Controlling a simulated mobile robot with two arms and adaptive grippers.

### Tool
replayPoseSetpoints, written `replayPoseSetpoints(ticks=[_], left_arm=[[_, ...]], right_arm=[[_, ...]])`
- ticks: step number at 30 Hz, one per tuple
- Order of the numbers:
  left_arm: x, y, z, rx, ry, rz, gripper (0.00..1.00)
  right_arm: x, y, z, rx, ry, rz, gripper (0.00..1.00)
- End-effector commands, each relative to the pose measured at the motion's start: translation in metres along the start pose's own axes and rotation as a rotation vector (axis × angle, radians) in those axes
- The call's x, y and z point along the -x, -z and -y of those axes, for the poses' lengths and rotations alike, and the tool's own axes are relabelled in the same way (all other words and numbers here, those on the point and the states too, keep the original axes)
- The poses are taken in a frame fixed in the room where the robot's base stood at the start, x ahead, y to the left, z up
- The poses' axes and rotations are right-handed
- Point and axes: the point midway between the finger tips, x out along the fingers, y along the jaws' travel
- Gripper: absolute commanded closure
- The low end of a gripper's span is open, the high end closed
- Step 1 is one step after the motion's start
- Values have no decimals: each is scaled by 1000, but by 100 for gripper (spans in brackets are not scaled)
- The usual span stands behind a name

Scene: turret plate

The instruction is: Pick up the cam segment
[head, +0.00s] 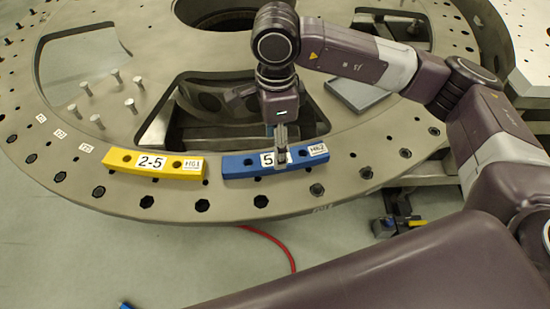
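A blue cam segment (239,164) with a label starting with 5 and a tag H62 lies on the front rim of the turret plate (200,215). A yellow cam segment (138,160) marked 2-5 and H61 lies to its left, with a small gap between them. My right gripper (282,160) points down at the middle of the blue segment and covers part of its label. Its fingers look narrow from here; whether they are closed on the segment or touch it cannot be told. My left gripper is out of view.
Several upright metal pins (115,76) stand on the plate at the left. Openings and bolt holes break the plate's surface. A red cable (272,240) runs on the floor in front.

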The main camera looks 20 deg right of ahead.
Motion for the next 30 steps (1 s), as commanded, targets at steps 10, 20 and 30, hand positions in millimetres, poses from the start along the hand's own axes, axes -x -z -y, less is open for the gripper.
replayPoseSetpoints(ticks=[10, 20, 30], left_arm=[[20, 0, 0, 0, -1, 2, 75], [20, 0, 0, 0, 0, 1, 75], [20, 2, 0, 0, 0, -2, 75]], right_arm=[[-47, 1, 0, -1, -4, -2, 42], [-54, 1, 1, -1, -1, 0, 45], [-54, 1, 1, -1, 0, 0, 82]])
